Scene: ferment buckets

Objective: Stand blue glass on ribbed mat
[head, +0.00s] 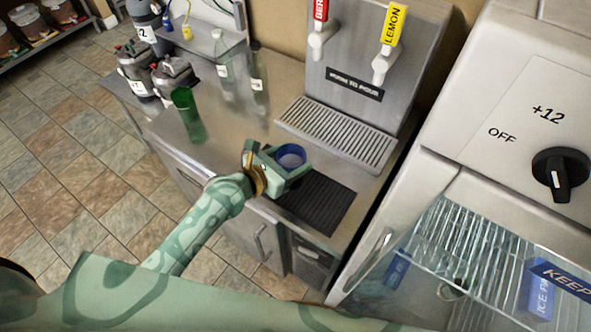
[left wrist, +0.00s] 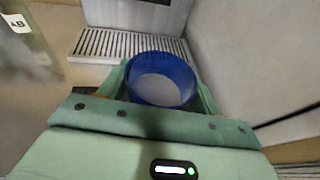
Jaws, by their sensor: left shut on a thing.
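The blue glass (head: 291,156) is between the fingers of my left gripper (head: 283,165), which is shut on it. The glass looks upright; in the left wrist view its blue rim and pale inside (left wrist: 161,80) show from above, between the green fingers (left wrist: 160,92). The dark ribbed mat (head: 318,204) lies on the steel counter, just below and right of the gripper in the head view. The gripper covers part of the mat's far edge. I cannot tell how high the glass is above the counter. My right gripper is not in view.
A tap dispenser with a slatted drip tray (head: 338,132) stands behind the glass. A green glass (head: 188,114) and clear bottles (head: 227,68) stand to the left on the counter (head: 229,148). A white cooler (head: 500,110) with an open-looking glass front is close on the right.

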